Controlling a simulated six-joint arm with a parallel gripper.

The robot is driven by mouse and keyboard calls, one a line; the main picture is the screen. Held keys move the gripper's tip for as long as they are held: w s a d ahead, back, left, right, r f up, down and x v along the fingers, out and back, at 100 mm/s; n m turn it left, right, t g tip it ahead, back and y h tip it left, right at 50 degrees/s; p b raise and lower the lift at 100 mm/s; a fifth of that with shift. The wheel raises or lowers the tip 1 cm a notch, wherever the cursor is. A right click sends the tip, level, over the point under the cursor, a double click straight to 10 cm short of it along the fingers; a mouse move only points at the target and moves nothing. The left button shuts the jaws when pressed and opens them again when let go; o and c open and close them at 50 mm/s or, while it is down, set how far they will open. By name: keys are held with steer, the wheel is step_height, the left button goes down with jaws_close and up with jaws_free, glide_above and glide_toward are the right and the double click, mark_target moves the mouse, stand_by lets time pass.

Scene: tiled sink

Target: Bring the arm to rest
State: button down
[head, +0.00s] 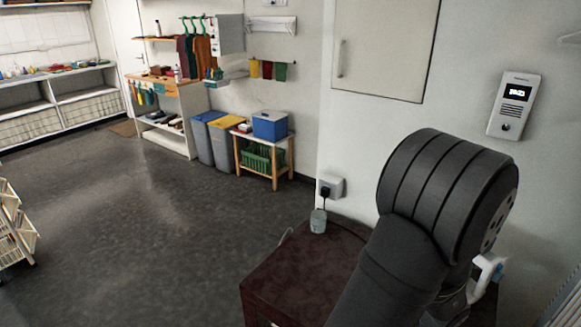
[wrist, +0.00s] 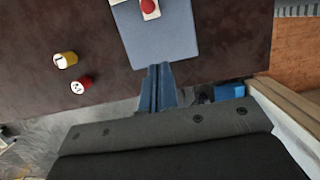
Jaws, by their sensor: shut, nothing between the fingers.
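My arm's dark links (head: 430,215) fill the right of the head view, raised and bent in front of the wall. I cannot make out my fingers in the head view. In the wrist view my gripper (wrist: 161,86) shows two blue fingers pressed together with nothing between them. The fingertips appear near the edge of a grey-blue flat board (wrist: 165,45) on a dark brown tabletop (wrist: 40,25). I cannot tell how far above it they are.
A yellow can (wrist: 66,60) and a red can (wrist: 80,85) stand left of the board. A red round thing (wrist: 148,6) is on the board. In the head view, a dark red-brown surface (head: 300,275) lies beside my arm, with a small pot (head: 318,222) near the wall. The floor (head: 150,230) is clear.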

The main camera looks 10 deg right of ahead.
steer(key=x, duration=0.4)
steer(key=shift+w+d+f, duration=0.1)
steer(key=shift+f, duration=0.2)
steer(key=w+d, duration=0.3)
steer(key=s+a, duration=0.9)
steer(key=v, duration=0.6)
steer(key=shift+s+a+r, duration=0.2)
steer(key=shift+s+a, duration=0.15)
